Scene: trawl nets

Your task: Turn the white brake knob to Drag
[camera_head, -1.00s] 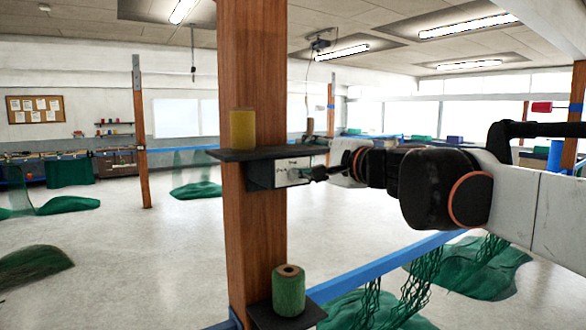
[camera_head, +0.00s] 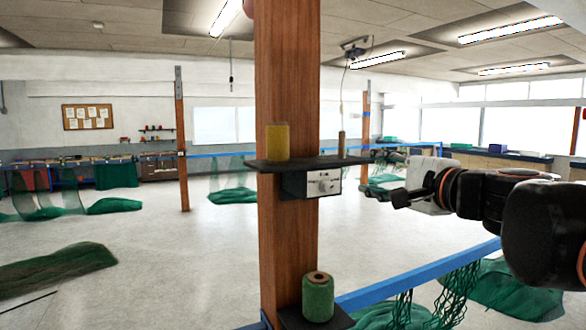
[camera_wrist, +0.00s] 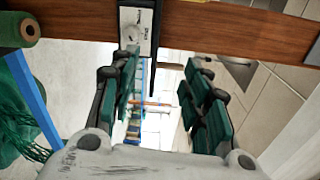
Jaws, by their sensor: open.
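The white brake knob (camera_head: 323,182) sits on the pale front plate of a small dark box (camera_head: 296,187) fixed to the wooden post under a black shelf. Marks on the plate are too small to read in the head view. The knob also shows in the wrist view (camera_wrist: 131,34), at the top left, beyond the left finger. My gripper (camera_head: 400,197) is to the right of the knob in the head view, apart from it. In the wrist view my gripper (camera_wrist: 160,90) has its green-padded fingers wide apart, with nothing between them.
Below are a green twine spool (camera_head: 318,297) and a blue rail (camera_head: 420,272) with hanging green nets. Open floor lies left of the post.

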